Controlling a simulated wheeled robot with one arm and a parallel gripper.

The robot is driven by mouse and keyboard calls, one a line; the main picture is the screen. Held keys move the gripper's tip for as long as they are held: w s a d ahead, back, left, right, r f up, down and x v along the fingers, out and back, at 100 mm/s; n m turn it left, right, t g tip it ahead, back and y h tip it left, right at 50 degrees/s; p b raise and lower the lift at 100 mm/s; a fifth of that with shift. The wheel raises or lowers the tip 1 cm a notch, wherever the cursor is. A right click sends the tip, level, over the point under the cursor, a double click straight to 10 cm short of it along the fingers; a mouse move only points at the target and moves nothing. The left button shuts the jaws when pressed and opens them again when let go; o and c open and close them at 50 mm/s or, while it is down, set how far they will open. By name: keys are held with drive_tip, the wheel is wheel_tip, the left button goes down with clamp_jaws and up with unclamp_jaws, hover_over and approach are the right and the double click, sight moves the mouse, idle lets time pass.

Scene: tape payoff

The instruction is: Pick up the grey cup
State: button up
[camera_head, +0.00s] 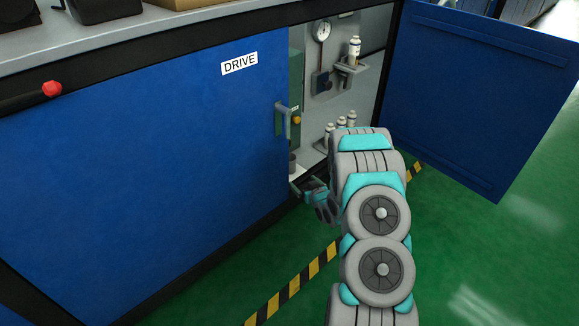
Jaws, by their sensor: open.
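A small grey cylinder (292,166), which looks like the grey cup, stands low inside the open cabinet, close to the edge of the blue DRIVE door. The door edge hides part of it. My gripper (298,187) is at the cabinet's lower front opening, just below and slightly right of the cup in the picture. It is open, with nothing seen between its fingers. The fingers are small and dark here, and I cannot tell how far they are from the cup.
The DRIVE panel (150,150) with its handle (282,120) borders the opening on the left. An open blue door (475,95) stands at right. Several white bottles (341,124) stand inside; another bottle (354,50) sits on a bracket (346,75). Green floor (480,250) is clear at right.

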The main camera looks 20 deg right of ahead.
sight(292, 164)
drive_tip(key=w, duration=0.9)
drive_tip(key=shift+w+d, duration=0.25)
drive_tip(key=shift+w, duration=0.15)
drive_tip(key=shift+b+x, duration=0.4)
drive_tip(key=shift+x, duration=2.1)
drive_tip(key=shift+c, duration=0.2)
drive_tip(key=c, duration=1.5)
drive_tip(key=shift+r, duration=0.1)
drive_tip(key=shift+c, duration=0.2)
